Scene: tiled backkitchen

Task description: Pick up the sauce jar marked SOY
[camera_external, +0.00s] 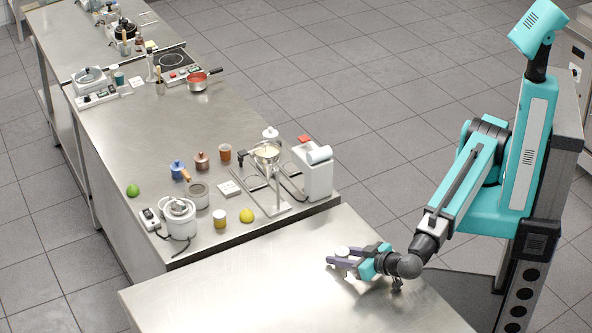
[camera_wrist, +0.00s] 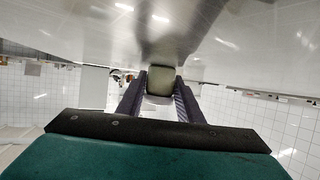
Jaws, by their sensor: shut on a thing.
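My gripper (camera_external: 345,261) is low over the bare steel table at the front, with its dark fingers shut on a small jar with a white top (camera_external: 342,251).
The steel table (camera_external: 230,280) around my gripper is clear. The counter behind holds a white dispenser (camera_external: 316,175), a funnel stand (camera_external: 267,153), a lemon (camera_external: 246,215), a yellow jar (camera_external: 219,219), a white cooker (camera_external: 179,220) and a lime (camera_external: 133,190).

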